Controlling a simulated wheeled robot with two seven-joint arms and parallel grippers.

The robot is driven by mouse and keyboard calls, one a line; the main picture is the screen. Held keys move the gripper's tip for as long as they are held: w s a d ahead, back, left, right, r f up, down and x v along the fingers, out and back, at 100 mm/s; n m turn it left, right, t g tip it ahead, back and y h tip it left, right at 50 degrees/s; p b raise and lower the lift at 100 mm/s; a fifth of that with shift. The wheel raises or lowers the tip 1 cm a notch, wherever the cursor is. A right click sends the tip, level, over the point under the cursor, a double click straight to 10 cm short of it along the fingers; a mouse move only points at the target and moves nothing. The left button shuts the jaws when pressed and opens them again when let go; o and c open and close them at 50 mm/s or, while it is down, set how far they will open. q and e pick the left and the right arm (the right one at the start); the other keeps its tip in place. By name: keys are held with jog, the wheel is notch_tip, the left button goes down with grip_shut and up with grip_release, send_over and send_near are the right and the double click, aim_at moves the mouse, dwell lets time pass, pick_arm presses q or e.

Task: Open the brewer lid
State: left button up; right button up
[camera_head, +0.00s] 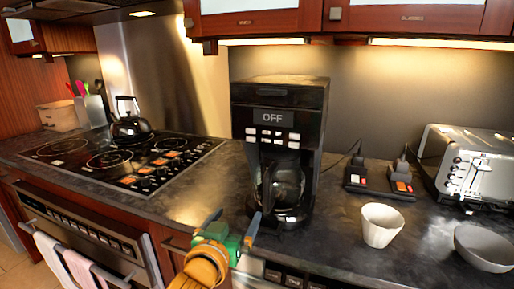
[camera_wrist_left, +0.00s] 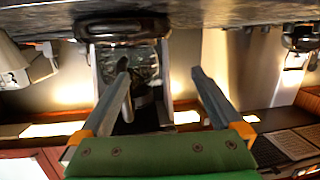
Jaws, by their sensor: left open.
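The black coffee brewer (camera_head: 308,125) stands upright on the dark counter, with "OFF" on its display. Its lid (camera_head: 285,80) at the top looks flat and closed. A glass carafe (camera_head: 283,185) sits in its lower bay. My left gripper (camera_head: 238,213) is open and empty, in front of and below the brewer at the counter's front edge, apart from the lid. In the left wrist view, which is upside down, the open fingers (camera_wrist_left: 158,68) frame the brewer's carafe (camera_wrist_left: 143,62). The lid cannot be made out there. My right gripper is not in view.
A stovetop with a kettle (camera_head: 130,127) is to the left. Upper cabinets (camera_head: 420,18) hang above the brewer.

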aim_at(270, 94)
pick_arm(q)
jog(key=s+d+r+m+t+h, duration=0.1)
jog(key=d+r+t+h, duration=0.15)
jog(key=r, duration=0.85)
jog(key=s+d+r+m+t+h, duration=0.1)
jog(key=s+d+r+t, duration=0.15)
jog(key=r, duration=0.95)
jog(key=shift+t, duration=0.4)
jog(key=p+x, duration=0.1)
jog(key=x, duration=0.3)
jog(key=p+x, duration=0.1)
jog(key=x, duration=0.1)
jog(key=shift+w+a+p, duration=0.2)
jog(key=shift+a+p, duration=0.05)
jog(key=shift+p, duration=0.1)
jog(key=shift+w+d, duration=0.25)
jog(key=shift+w, duration=0.4)
grip_shut()
